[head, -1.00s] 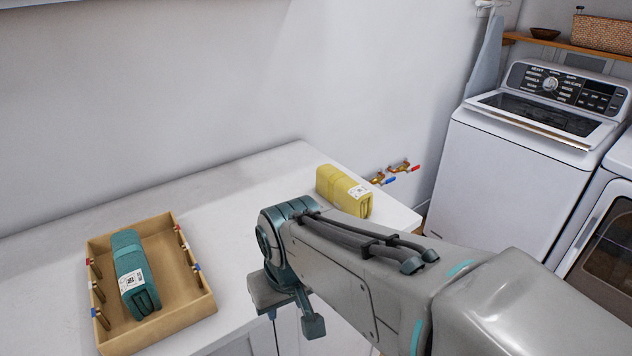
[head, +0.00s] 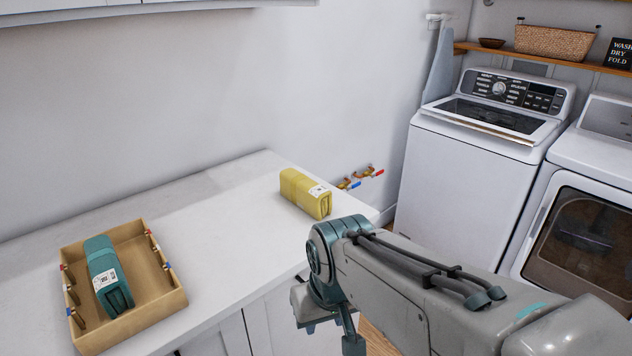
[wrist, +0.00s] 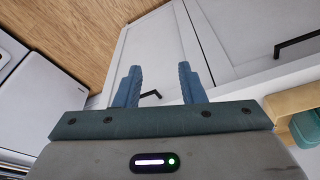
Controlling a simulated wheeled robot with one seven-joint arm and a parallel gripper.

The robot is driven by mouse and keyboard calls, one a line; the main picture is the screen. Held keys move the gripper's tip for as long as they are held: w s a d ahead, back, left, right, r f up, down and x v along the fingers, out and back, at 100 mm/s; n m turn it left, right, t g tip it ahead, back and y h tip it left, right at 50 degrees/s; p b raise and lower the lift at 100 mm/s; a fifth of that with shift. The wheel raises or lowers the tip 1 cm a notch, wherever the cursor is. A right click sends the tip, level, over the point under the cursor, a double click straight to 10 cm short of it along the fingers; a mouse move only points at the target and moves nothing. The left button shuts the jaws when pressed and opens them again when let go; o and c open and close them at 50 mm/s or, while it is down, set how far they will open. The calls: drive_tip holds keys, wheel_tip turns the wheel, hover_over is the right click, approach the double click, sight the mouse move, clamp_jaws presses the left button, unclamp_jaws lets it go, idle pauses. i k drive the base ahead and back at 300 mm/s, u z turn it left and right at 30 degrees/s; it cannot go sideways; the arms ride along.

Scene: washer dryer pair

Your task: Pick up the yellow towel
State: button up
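The yellow towel (head: 303,192) lies folded, with a white label, on the white countertop near its right end. My gripper (wrist: 158,88) shows in the wrist view with its two blue fingers apart and nothing between them. It points down in front of the cabinet doors. In the head view my gripper's fingers are mostly hidden; the wrist end of my arm is off the counter's front edge, to the right of and nearer than the towel.
A wooden tray (head: 158,310) holding a teal towel (head: 106,273) sits at the counter's left. The white countertop (head: 215,230) is clear between tray and yellow towel. Pipe valves (head: 357,180) stick out from the wall. A washer (head: 470,180) and dryer (head: 585,220) stand at right.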

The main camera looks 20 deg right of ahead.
sight(315, 199)
drive_tip(key=z, duration=0.25)
drive_tip(key=i, duration=0.5)
drive_tip(key=k, duration=1.3)
drive_tip(key=z, duration=0.75)
drive_tip(key=i, duration=1.25)
drive_tip(key=u, duration=0.6)
drive_tip(key=i, duration=0.7)
drive_tip(key=u, duration=0.75)
